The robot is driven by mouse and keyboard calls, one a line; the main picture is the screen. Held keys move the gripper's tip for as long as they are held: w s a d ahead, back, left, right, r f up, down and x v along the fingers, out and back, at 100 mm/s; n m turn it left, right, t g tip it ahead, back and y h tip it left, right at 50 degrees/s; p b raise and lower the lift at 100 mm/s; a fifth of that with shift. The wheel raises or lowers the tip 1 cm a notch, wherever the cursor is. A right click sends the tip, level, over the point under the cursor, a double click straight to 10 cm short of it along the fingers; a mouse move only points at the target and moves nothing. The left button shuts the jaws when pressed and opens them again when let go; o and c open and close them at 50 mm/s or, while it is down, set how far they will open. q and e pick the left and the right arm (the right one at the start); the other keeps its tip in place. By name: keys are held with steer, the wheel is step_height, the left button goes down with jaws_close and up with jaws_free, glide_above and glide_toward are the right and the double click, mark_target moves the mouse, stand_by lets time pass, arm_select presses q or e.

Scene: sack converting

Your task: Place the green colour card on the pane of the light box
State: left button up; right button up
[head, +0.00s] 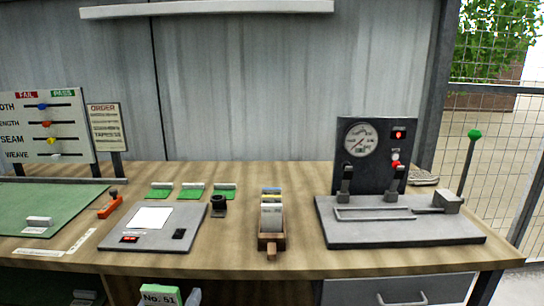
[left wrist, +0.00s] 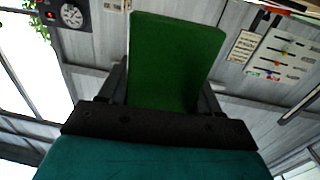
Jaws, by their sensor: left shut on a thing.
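The green colour card (left wrist: 175,60) fills the middle of the left wrist view, between the dark fingers of my left gripper (left wrist: 165,95), which is shut on it. In the head view a green card (head: 160,294) with a white "No. 51" label shows at the bottom edge, in front of the bench and below its top; it appears to be the held card. My gripper there is mostly cut off. The light box (head: 187,222) is a flat grey case on the bench, with a bare white pane (head: 149,218). The card is apart from it. My right gripper is not in view.
Several small green pieces with white blocks, one at the back (head: 193,191), lie behind the light box. A black cylinder (head: 218,205), a wooden card holder (head: 271,241) and a gauge stand (head: 400,225) are to its right. A red-orange stamp (head: 109,207) and green mat (head: 50,205) are left.

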arm_select(q)
steer(key=s+d+r+m+g+h, duration=0.35)
steer(key=d+r+m+h, duration=0.4)
steer(key=d+h, duration=0.25)
steer(key=w+d+f+m+g+h, duration=0.3)
steer(key=d+f+m+g+h, duration=0.1)
steer(key=g, duration=0.2)
steer(key=shift+g+h, duration=0.3)
steer(key=shift+g, duration=0.05)
stand_by(0.8)
steer(key=shift+r+m, duration=0.1)
steer(key=shift+m, duration=0.25)
steer(key=shift+g, duration=0.4)
